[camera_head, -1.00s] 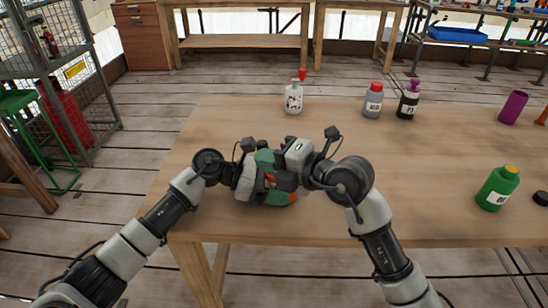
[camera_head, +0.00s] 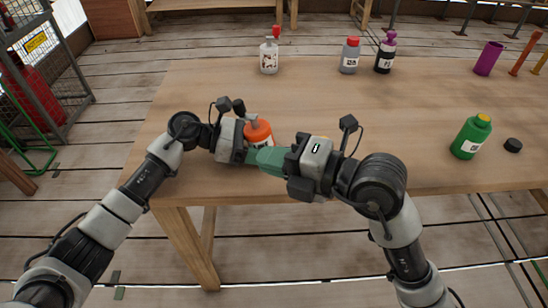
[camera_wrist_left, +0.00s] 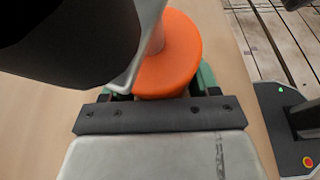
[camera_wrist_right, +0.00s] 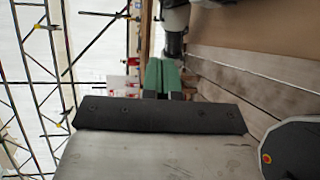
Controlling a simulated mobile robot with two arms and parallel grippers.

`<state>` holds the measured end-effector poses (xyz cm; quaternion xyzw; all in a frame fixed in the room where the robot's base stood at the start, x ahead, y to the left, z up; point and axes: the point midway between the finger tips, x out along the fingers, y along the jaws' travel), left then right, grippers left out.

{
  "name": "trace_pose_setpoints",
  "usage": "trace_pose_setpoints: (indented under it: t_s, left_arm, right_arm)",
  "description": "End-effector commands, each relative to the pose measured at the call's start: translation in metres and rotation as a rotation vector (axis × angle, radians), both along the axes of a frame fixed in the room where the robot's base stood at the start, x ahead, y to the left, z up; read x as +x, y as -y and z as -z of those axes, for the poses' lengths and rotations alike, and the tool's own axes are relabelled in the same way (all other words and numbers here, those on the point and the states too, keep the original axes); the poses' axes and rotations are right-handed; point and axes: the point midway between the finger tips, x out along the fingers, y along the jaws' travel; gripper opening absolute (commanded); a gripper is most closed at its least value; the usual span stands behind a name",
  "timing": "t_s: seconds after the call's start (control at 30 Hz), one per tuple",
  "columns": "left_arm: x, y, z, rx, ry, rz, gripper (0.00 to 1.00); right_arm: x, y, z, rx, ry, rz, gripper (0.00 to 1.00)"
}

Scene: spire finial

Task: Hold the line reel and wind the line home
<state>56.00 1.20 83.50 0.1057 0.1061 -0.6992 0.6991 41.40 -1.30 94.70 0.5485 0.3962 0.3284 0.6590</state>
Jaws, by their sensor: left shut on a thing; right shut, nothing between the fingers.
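The line reel (camera_head: 258,132) is orange, with a grey part on top. It is held above the table's near left part. My left gripper (camera_head: 248,143) is shut on it. In the left wrist view the orange reel (camera_wrist_left: 172,62) sits between green fingers, partly covered by a dark body and a grey edge. My right gripper (camera_head: 265,158) is shut and empty, its green fingertips just below and in front of the reel in the head view. In the right wrist view the green fingers (camera_wrist_right: 160,76) are together. I cannot make out the line, or whether the right fingertips touch the reel.
On the wooden table (camera_head: 420,120) stand a white bottle (camera_head: 269,57), a grey red-capped bottle (camera_head: 350,56), a dark bottle (camera_head: 385,54), a purple cup (camera_head: 488,59) and a green bottle (camera_head: 471,137) beside a black cap (camera_head: 513,145). The table's middle is clear.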

Motion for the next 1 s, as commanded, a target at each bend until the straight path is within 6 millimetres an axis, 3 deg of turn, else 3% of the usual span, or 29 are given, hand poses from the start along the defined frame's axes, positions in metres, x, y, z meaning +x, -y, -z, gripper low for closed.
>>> trace_pose_setpoints:
  t_s: [0.17, 0.27, 0.43, 0.6, 0.8, 1.0]
  left_arm:
    - [0.0, 0.0, -0.001, -0.001, 0.001, 0.0, 0.48]
    - [0.0, 0.0, -0.001, -0.001, 0.001, 0.0, 0.48]
    - [0.0, 0.0, -0.001, -0.001, 0.001, 0.0, 0.48]
    - [0.0, 0.0, -0.001, -0.001, 0.001, 0.0, 0.48]
    - [0.0, 0.0, -0.001, -0.001, 0.001, 0.0, 0.48]
    - [0.0, 0.0, -0.001, -0.001, 0.001, 0.0, 0.48]
  right_arm:
    - [-0.011, -0.001, -0.009, 0.033, 0.049, -0.043, 0.0]
    - [-0.023, -0.01, -0.027, 0.107, 0.148, -0.119, 0.0]
    - [-0.053, -0.016, -0.076, 0.347, 0.385, -0.231, 0.0]
    - [-0.066, -0.002, -0.119, 0.608, 0.553, -0.186, 0.0]
    - [-0.053, 0.023, -0.146, 0.806, 0.596, 0.039, 0.0]
    - [-0.02, 0.038, -0.134, 0.778, 0.482, 0.323, 0.0]
